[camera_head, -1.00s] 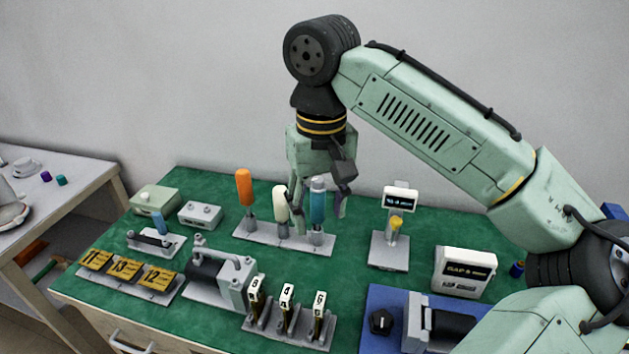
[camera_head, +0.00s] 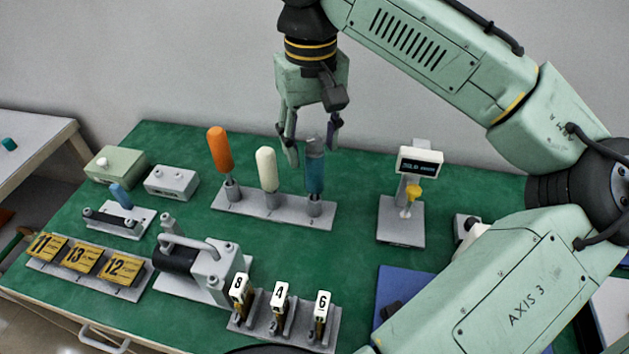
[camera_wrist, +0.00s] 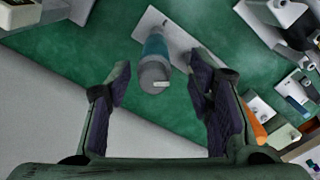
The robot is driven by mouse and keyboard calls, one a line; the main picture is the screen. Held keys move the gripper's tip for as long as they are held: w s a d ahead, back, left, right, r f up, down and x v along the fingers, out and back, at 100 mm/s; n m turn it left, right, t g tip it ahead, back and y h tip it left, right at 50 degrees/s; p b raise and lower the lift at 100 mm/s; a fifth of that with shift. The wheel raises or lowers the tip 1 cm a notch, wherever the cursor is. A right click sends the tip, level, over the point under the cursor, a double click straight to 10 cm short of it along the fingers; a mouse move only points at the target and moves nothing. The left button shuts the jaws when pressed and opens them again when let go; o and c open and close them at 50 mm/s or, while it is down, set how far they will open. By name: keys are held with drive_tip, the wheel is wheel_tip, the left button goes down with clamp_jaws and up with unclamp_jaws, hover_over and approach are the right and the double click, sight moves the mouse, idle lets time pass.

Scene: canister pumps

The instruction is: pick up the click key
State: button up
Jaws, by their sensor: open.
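A rack (camera_head: 240,200) on the green bench holds three upright driver-like tools with orange (camera_head: 220,150), white (camera_head: 267,168) and teal-blue (camera_head: 315,176) handles. I cannot read which one is the click key. My gripper (camera_head: 312,152) points down at the teal-handled tool, the rightmost, with its fingers open on either side of its top. In the wrist view the teal tool (camera_wrist: 155,52) shows its grey round cap (camera_wrist: 154,78) between my open fingers (camera_wrist: 161,80), apart from both. The white tool is hidden there; the orange handle (camera_wrist: 257,132) shows beyond the right finger.
A display stand (camera_head: 400,220) with a yellow knob stands right of the rack. Holders numbered 8, 4, 6 (camera_head: 280,312) and a grey pump (camera_head: 205,265) stand in front. Yellow number plates (camera_head: 80,257) lie front left.

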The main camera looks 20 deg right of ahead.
sight(315, 165)
drive_tip(key=shift+d+f+b, duration=0.15)
drive_tip(key=shift+f+b, duration=1.3)
drive_tip(key=shift+f, duration=0.05)
drive_tip(key=shift+d+f+b, duration=0.15)
drive_tip(key=shift+f+b, duration=1.3)
drive_tip(key=shift+r, duration=0.1)
drive_tip(key=shift+c, duration=0.2)
clamp_jaws()
